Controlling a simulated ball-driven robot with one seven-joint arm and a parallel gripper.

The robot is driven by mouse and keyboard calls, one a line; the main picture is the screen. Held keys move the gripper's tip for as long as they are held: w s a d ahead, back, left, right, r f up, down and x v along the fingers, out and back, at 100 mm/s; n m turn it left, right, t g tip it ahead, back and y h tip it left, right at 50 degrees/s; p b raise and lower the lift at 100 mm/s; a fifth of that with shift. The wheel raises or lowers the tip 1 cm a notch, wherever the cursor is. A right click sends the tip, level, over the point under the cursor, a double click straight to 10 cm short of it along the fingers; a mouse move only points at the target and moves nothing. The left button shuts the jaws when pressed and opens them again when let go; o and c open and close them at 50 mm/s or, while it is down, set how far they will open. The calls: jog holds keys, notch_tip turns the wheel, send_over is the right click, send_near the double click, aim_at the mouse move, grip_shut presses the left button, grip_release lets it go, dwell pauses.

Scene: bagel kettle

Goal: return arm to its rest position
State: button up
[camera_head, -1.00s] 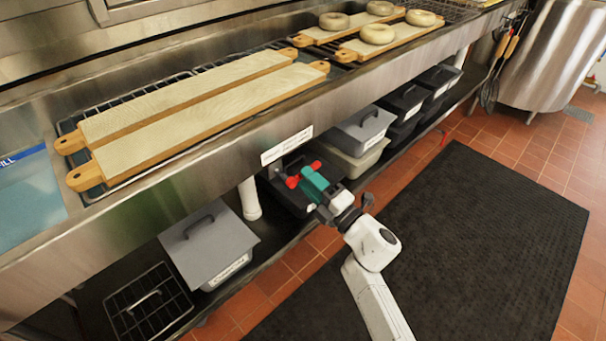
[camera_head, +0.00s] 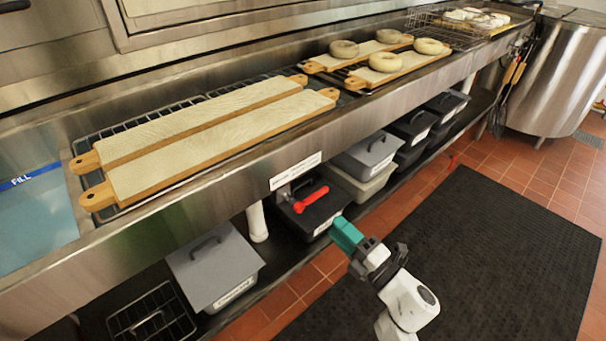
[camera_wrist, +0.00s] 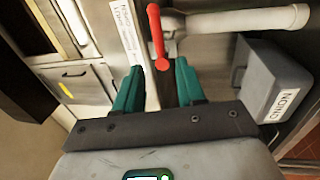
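My gripper (camera_head: 345,233) has teal fingers and hangs in front of the lower shelf, over the floor side. In the wrist view my gripper (camera_wrist: 160,72) is open, with a gap between its two fingers and nothing held. A red valve handle (camera_head: 311,200) on a grey pipe sits under the counter's front edge, left of and beyond the gripper. In the wrist view the red handle (camera_wrist: 157,35) shows ahead of the fingertips, apart from them as far as I can tell.
The steel counter (camera_head: 235,165) carries long boards (camera_head: 220,145) and boards with bagels (camera_head: 385,62). Lidded bins (camera_head: 213,265) stand on the shelf below. A black mat (camera_head: 480,250) and tiled floor lie in front. A steel kettle (camera_head: 550,80) stands at back right.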

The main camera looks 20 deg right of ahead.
jog(key=s+d+f+m+g+h, duration=0.2)
jog(key=s+d+m+g+h, duration=0.1)
jog(key=d+m+h, duration=0.4)
jog(key=s+d+f+m+g+h, duration=0.25)
jog(key=d+m+h, duration=0.2)
jog(key=m, duration=0.35)
jog(key=s+a+f+m+g+y, duration=0.1)
jog(key=s+a+f+m+g, duration=0.1)
jog(key=s+f+m+g, duration=0.3)
jog(key=s+a+f+m+g+y, duration=0.1)
jog(key=s+a+g, duration=0.15)
jog(key=s, duration=0.55)
jog(key=s+a+m+g+y, duration=0.1)
jog(key=s+a+g+y, duration=0.35)
jog(key=s, duration=0.65)
notch_tip(320, 180, up, 13)
jog(key=a+h+p, duration=0.1)
jog(key=p, duration=1.2)
jog(key=shift+r+g+p, duration=0.15)
jog(key=shift+g+p, duration=0.2)
jog(key=shift+p, duration=0.05)
